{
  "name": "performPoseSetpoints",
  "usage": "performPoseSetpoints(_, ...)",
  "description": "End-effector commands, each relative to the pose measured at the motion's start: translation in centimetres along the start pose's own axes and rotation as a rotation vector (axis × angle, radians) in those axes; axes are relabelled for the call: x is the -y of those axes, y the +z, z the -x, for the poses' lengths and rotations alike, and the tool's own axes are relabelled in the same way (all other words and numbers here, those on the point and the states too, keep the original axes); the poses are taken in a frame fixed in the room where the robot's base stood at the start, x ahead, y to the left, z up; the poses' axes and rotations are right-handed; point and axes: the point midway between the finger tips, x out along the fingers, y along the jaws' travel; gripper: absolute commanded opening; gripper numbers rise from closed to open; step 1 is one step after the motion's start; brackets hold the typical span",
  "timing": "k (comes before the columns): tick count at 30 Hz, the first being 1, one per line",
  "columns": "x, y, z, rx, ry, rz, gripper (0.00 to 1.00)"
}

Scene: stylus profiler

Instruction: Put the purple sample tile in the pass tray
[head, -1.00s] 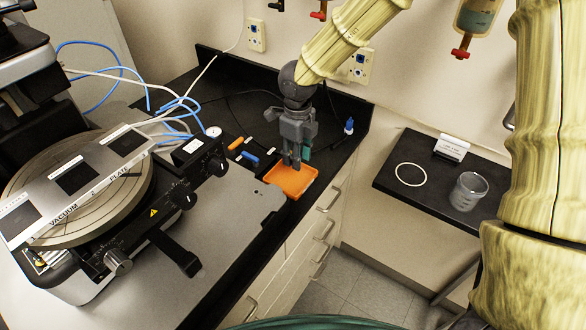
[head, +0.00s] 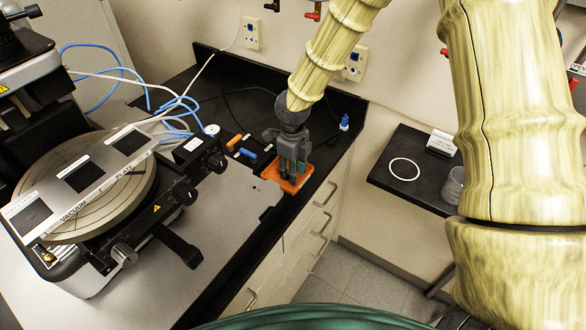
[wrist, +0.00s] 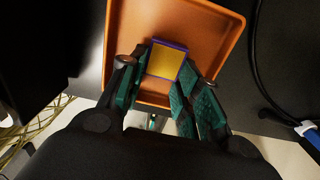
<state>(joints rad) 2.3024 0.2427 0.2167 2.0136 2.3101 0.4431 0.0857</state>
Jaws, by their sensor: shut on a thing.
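The purple sample tile (wrist: 166,61) has a gold face and purple edges, and it shows between my fingertips in the wrist view. My gripper (head: 287,178) is shut on it, with the teal finger pads (wrist: 185,105) on either side. The orange tray (head: 270,173) lies on the black bench top, and my fingers reach down into its area. In the wrist view the tray (wrist: 207,28) surrounds the tile on most sides. I cannot tell whether the tile touches the tray floor. In the head view my gripper hides the tile.
An orange piece (head: 234,141) and a blue piece (head: 247,156) lie left of the tray. The profiler (head: 125,190) fills the left. A blue-capped bottle (head: 345,122) stands behind right. A side shelf at right holds a white ring (head: 404,169).

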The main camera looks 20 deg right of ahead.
Motion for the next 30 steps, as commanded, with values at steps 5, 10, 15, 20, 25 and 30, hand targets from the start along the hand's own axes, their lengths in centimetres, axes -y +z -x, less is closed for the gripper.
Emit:
performPoseSetpoints(5,0.0,0.0,-0.3,0.000,0.000,0.000,0.34)
performPoseSetpoints(10,0.0,0.0,-0.3,0.000,0.000,0.000,0.54)
performPoseSetpoints(15,0.0,0.0,-0.3,0.000,0.000,0.000,0.54)
performPoseSetpoints(20,0.0,0.0,0.1,0.000,0.000,0.000,0.54)
performPoseSetpoints(25,0.0,0.1,1.3,0.003,0.000,-0.001,0.54)
performPoseSetpoints(30,0.0,0.0,3.8,0.004,0.001,-0.002,0.54)
